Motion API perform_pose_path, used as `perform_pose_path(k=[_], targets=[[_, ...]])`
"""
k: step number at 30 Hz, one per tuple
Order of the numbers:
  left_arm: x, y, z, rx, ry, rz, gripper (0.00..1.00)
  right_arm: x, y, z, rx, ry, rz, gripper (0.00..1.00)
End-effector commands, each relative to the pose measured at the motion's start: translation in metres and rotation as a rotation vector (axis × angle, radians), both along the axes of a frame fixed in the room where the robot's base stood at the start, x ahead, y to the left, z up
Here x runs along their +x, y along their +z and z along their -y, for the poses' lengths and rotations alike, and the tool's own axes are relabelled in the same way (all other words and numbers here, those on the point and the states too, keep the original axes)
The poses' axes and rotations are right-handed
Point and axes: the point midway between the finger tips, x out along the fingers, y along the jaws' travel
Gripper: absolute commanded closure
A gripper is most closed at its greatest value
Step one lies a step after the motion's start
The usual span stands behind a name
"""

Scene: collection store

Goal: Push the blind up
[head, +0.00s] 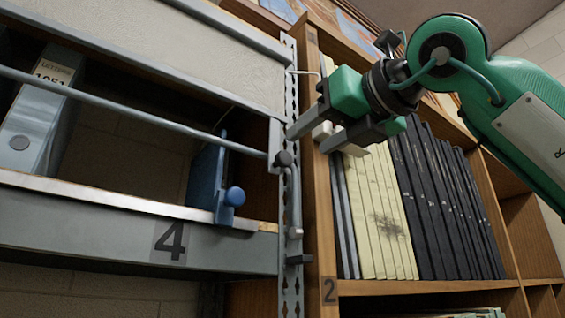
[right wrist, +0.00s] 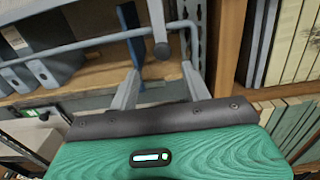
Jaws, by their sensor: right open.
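The blind (head: 215,50) is a pale grey textured panel in a metal frame across the top of the left bay in the head view. My right gripper (head: 307,138) is open beside the upright, just above and right of the knob. In the right wrist view its fingers (right wrist: 160,72) are apart with nothing held between them. Contact with the bar cannot be told. My left gripper is out of view.
A perforated metal upright (head: 290,90) separates the bay from a wooden bookcase (head: 318,210) holding cream and dark volumes. Inside the bay stand a grey box file (head: 38,120) and a blue bookend (head: 207,175). A shelf edge marked 4 (head: 100,225) runs below.

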Motion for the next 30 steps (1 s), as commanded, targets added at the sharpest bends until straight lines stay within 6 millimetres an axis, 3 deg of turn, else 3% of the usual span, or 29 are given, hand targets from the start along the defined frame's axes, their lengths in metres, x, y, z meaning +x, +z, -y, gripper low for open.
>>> perform_pose_path(k=[5,12,15,29,30], targets=[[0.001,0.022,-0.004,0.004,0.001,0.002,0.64,0.032,0.005,-0.023,-0.001,0.000,-0.003,0.52],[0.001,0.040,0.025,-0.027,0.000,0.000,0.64,0.070,0.003,-0.050,-0.002,0.001,-0.004,0.52],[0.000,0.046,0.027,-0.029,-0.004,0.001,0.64,0.080,0.003,-0.058,0.000,0.001,-0.002,0.52],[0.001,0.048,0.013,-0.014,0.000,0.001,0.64,0.090,0.000,-0.064,0.000,0.000,-0.001,0.52],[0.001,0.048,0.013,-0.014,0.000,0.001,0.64,0.090,0.000,-0.064,0.000,0.000,-0.001,0.60]])
